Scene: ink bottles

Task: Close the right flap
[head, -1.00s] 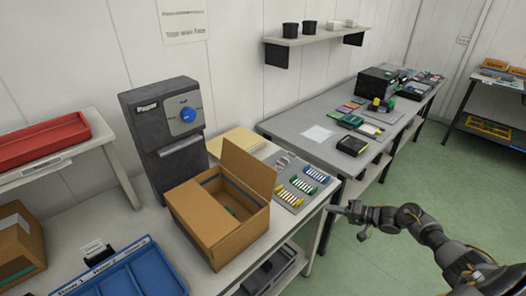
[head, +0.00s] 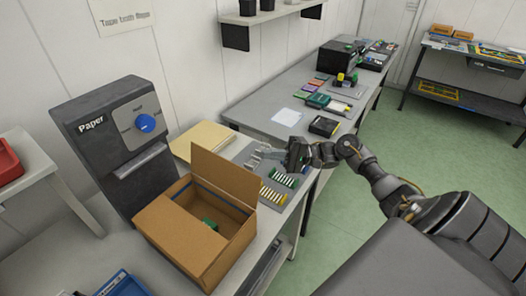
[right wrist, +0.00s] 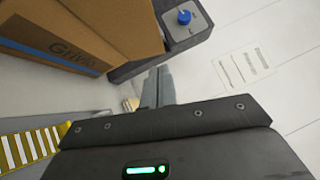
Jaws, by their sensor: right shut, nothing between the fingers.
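The brown cardboard box (head: 195,250) stands on the white bench, its top partly open, with a small green item (head: 209,223) inside. Its right flap (head: 225,177) stands up, leaning slightly outward. In the right wrist view the box (right wrist: 60,40) fills the upper left, with printed letters and a blue band. My right gripper (head: 264,153) is shut and empty, to the right of the raised flap and apart from it, above the grey tray. Its closed fingers (right wrist: 158,88) also show in the right wrist view. My left gripper is not in view.
A dark paper dispenser (head: 108,140) with a blue knob stands behind the box. A grey tray (head: 256,165) with colored clip rows lies right of the box. Tan sheets (head: 203,140) lie behind it. A blue bin (head: 125,285) sits at the front left.

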